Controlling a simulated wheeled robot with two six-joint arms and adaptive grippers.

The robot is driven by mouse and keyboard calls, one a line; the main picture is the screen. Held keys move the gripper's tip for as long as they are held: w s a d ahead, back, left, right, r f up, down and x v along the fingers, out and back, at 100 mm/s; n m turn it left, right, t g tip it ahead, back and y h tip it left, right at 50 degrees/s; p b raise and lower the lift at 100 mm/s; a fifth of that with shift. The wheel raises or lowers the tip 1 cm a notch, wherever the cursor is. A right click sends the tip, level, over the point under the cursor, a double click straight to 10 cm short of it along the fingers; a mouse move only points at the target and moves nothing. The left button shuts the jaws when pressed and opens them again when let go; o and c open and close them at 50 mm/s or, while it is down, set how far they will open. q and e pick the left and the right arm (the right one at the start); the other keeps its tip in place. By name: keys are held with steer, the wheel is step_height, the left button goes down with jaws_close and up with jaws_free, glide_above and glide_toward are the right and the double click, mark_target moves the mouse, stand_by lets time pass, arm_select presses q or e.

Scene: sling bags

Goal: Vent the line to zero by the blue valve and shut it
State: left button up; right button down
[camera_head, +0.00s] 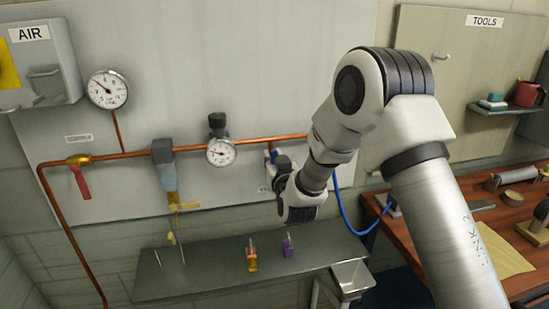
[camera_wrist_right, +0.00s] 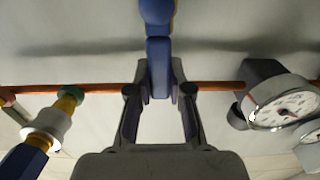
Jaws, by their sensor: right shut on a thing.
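The blue valve handle (camera_wrist_right: 158,60) stands across the copper pipe in the right wrist view, upright in the picture. My right gripper (camera_wrist_right: 158,92) is shut on it, one finger on each side. In the head view my right wrist and gripper (camera_head: 279,168) cover most of the valve, and a little blue (camera_head: 273,155) shows beside them. The round gauge on the line (camera_head: 221,152) is left of the valve; its needle points left, but its figures are too small to read. My left gripper is not in view.
The copper pipe (camera_head: 130,154) runs along the wall panel past a red-handled valve (camera_head: 80,181), a filter (camera_head: 166,170) and a larger gauge (camera_head: 107,90). A blue hose (camera_head: 345,213) hangs right of my gripper. A shelf below (camera_head: 200,272) holds small fittings.

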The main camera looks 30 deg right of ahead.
steer(key=shift+s+f, duration=0.1)
steer(key=shift+f, duration=0.2)
steer(key=c, duration=1.1)
jaws_free()
steer(key=shift+o, duration=0.3)
steer(key=shift+r, duration=0.1)
steer(key=v, duration=1.1)
steer(key=shift+s, duration=0.35)
steer(key=shift+a, duration=0.1)
